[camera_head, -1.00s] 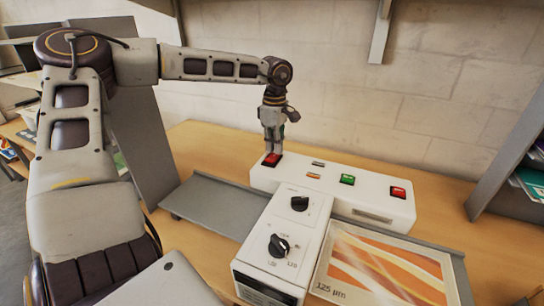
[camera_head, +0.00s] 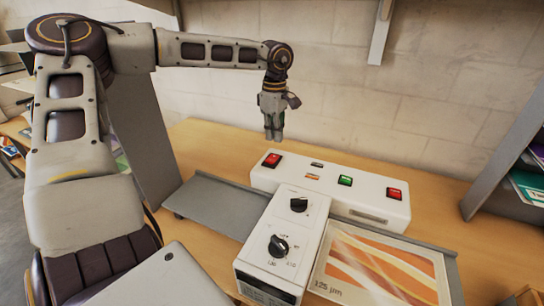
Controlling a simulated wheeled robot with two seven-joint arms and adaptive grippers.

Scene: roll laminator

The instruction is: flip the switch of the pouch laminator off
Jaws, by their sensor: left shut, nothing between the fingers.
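The white pouch laminator (camera_head: 300,217) stands on the wooden table. A red rocker switch (camera_head: 271,160) sits at the left end of its rear housing. A green button (camera_head: 345,181) and another red button (camera_head: 394,193) sit farther right on the same housing. Two black knobs, a rear one (camera_head: 298,204) and a front one (camera_head: 278,245), are on the front control block. My left gripper (camera_head: 274,137) is shut and empty, pointing down above and just behind the left red switch, apart from it. My right gripper is not in view.
A grey tray (camera_head: 212,205) extends left of the laminator. A pouch with an orange picture (camera_head: 380,265) lies at the right front. A grey shelf (camera_head: 500,180) stands at the right. The table (camera_head: 215,140) is bare behind the laminator's left end.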

